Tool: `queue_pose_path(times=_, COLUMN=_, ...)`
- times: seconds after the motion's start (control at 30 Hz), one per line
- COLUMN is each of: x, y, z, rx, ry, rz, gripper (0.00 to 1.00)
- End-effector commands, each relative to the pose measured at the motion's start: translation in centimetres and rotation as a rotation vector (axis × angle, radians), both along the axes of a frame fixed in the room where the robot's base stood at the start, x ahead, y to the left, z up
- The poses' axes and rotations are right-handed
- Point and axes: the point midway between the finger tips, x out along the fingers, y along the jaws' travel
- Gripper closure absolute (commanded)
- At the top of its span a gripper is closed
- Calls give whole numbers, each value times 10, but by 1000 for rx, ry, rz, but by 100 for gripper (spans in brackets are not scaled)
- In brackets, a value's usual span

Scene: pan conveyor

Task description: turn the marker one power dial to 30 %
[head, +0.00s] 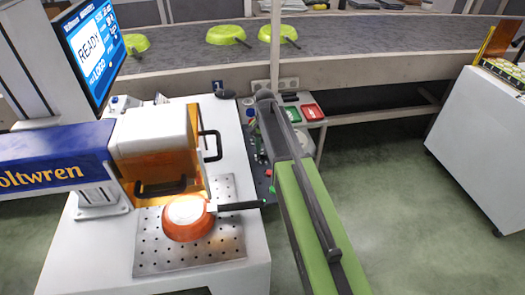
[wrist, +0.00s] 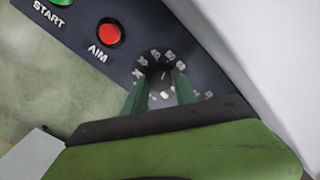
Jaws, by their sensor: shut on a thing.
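The power dial (wrist: 161,80) is a dark round knob with white numerals around it, in the wrist view. My gripper (wrist: 160,94) has its two green fingers on either side of the knob and is shut on it. The fingers and the dark gripper body hide part of the dial and its scale, and I cannot read the setting. In the head view, the marker (head: 45,160) is a blue and white machine with an orange guard. Its control panel (head: 262,160) shows partly beside my green arm, which hides the dial and gripper there.
A red AIM button (wrist: 109,33) and a green START button (wrist: 61,2) sit near the dial. An orange pan (head: 187,218) lies on the perforated plate (head: 150,257). The screen (head: 92,47) reads READY. Green pans (head: 226,35) stand on the conveyor (head: 180,55) behind.

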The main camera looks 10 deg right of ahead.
Motion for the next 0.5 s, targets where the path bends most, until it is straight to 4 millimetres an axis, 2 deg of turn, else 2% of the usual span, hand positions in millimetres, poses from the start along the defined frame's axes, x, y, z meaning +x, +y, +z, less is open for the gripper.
queue_pose_path(times=0.5, x=2, y=-3, z=0, rx=-5, ry=-5, rz=488, gripper=100)
